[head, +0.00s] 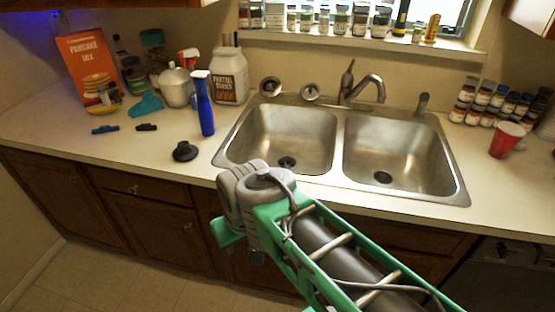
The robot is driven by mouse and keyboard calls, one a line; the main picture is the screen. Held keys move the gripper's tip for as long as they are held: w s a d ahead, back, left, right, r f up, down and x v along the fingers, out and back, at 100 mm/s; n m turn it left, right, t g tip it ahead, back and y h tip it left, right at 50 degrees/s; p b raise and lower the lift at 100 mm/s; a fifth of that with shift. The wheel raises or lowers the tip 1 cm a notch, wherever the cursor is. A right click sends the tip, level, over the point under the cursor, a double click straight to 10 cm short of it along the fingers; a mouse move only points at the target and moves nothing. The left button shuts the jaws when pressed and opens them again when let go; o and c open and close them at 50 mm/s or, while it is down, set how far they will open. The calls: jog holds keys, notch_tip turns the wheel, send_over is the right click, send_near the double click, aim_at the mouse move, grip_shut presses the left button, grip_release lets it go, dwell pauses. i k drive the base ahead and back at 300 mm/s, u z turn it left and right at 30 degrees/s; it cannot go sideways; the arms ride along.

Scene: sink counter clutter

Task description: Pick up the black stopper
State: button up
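The black stopper (185,151) lies on the pale counter (130,175), left of the double sink. It is a round, dark disc with a raised knob in the middle. Nothing touches it. My arm reaches in from the lower right, and its grey and green joint is in front of the counter edge, below and right of the stopper. My gripper's fingers do not show in the head view, so I cannot see whether they are open or shut.
The steel sink (340,150) is to the right. Small dark clips (147,127) and a blue one (105,129) lie to the left. The counter in front of the stopper is clear.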

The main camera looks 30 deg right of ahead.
aim_at(185, 151)
jog(key=u, duration=0.45)
jog(key=i, duration=0.6)
jog(key=u, duration=0.8)
jog(key=i, duration=1.4)
jog(key=z, duration=0.15)
